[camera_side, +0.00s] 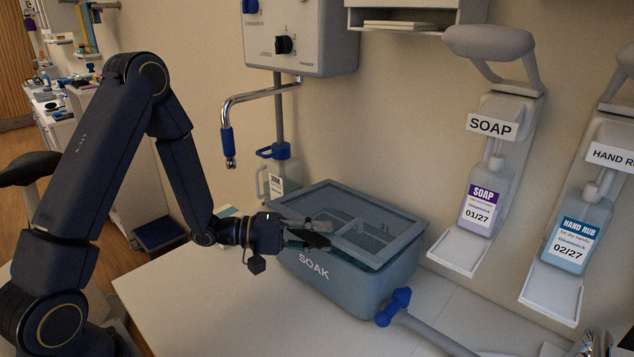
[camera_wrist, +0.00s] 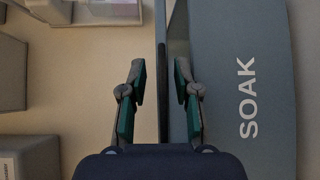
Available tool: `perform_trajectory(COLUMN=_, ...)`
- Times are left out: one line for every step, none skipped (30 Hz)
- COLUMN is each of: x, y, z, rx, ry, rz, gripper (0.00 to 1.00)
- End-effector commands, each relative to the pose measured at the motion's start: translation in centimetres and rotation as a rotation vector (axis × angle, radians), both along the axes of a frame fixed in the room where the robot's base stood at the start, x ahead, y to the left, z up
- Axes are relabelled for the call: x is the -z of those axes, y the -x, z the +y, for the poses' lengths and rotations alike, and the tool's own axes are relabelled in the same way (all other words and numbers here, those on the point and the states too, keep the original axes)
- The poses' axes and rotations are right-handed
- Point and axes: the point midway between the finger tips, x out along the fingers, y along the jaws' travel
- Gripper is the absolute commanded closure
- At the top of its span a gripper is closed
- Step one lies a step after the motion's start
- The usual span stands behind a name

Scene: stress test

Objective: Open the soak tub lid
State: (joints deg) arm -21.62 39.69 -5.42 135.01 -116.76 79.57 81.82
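The soak tub (camera_side: 345,290) is a blue-grey box marked SOAK, standing on the white counter against the wall. Its lid (camera_side: 365,241), a frame with see-through panels, lies over the top and looks closed. My gripper (camera_side: 312,233) is at the lid's front left edge in the side view. In the wrist view the gripper (camera_wrist: 158,98) is open, its two green-padded fingers apart. A thin upright edge, seemingly the lid's (camera_wrist: 161,60), shows between them. The tub wall (camera_wrist: 240,50) is to the right. I cannot tell whether either finger touches the lid.
A blue-handled tool (camera_side: 397,303) lies at the tub's front right. A jug (camera_side: 283,172) stands behind the tub, under a tap (camera_side: 228,145). Soap (camera_side: 484,200) and hand rub (camera_side: 574,230) dispensers hang on the wall at right. The counter (camera_side: 215,300) in front is clear.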

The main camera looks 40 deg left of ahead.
Motion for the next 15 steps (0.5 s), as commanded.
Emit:
perform_trajectory(x=0.02, y=-0.08, z=-0.09, rx=0.0, ry=0.0, rz=0.0, gripper=0.69)
perform_trajectory(x=0.02, y=-0.09, z=-0.11, rx=0.0, ry=0.0, rz=0.0, gripper=0.69)
perform_trajectory(x=0.02, y=-0.1, z=-0.11, rx=0.0, ry=0.0, rz=0.0, gripper=0.69)
perform_trajectory(x=0.02, y=-0.1, z=-0.11, rx=0.0, ry=0.0, rz=0.0, gripper=0.69)
perform_trajectory(x=0.02, y=-0.09, z=-0.11, rx=0.0, ry=0.0, rz=0.0, gripper=0.69)
perform_trajectory(x=0.02, y=-0.08, z=-0.1, rx=0.0, ry=0.0, rz=0.0, gripper=0.69)
perform_trajectory(x=0.02, y=-0.08, z=-0.1, rx=0.0, ry=0.0, rz=0.0, gripper=0.69)
perform_trajectory(x=0.02, y=-0.08, z=-0.09, rx=0.0, ry=0.0, rz=0.0, gripper=0.7)
perform_trajectory(x=0.01, y=-0.08, z=-0.09, rx=0.0, ry=0.0, rz=0.0, gripper=0.74)
perform_trajectory(x=0.01, y=-0.07, z=-0.08, rx=0.0, ry=0.0, rz=0.0, gripper=0.77)
perform_trajectory(x=0.01, y=-0.07, z=-0.08, rx=0.0, ry=0.0, rz=0.0, gripper=0.8)
perform_trajectory(x=0.01, y=-0.06, z=-0.08, rx=0.0, ry=0.0, rz=0.0, gripper=0.84)
perform_trajectory(x=0.01, y=-0.06, z=-0.08, rx=0.0, ry=0.0, rz=0.0, gripper=0.88)
perform_trajectory(x=0.01, y=-0.06, z=-0.08, rx=0.0, ry=0.0, rz=0.0, gripper=0.91)
perform_trajectory(x=0.0, y=-0.06, z=-0.08, rx=0.0, ry=0.0, rz=0.0, gripper=0.95)
